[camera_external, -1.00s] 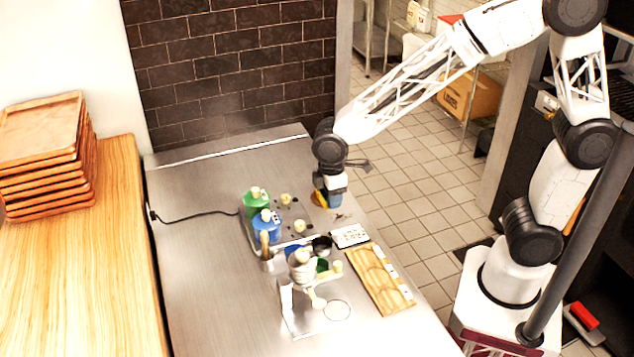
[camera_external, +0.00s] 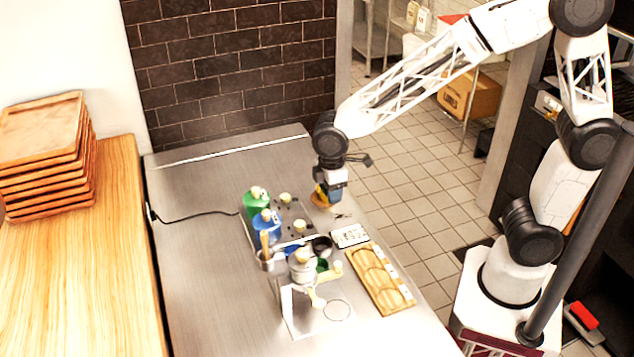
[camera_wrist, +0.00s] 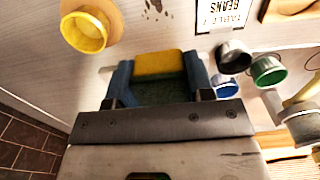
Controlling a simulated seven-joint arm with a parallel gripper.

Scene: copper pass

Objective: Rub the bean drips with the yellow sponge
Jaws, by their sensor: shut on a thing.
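My gripper (camera_wrist: 158,78) is shut on the yellow sponge (camera_wrist: 158,63), which has a dark green side and sits between the blue fingers. In the external view my gripper (camera_external: 331,193) is low over the far right part of the steel counter; the sponge cannot be made out clearly there. The brown bean drips (camera_wrist: 153,9) lie on the counter at the top of the wrist view, ahead of the sponge and apart from it. They also show as dark specks in the external view (camera_external: 343,216), just below my gripper.
A yellow cup (camera_wrist: 84,33) on a round wooden coaster (camera_wrist: 103,20) stands close beside my gripper. A "BEANS" card (camera_wrist: 224,13), black cup (camera_wrist: 233,57), green cup (camera_wrist: 268,70) and blue cup (camera_wrist: 226,86) are on the other side. A wooden tray (camera_external: 379,279) lies near the counter's right edge.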

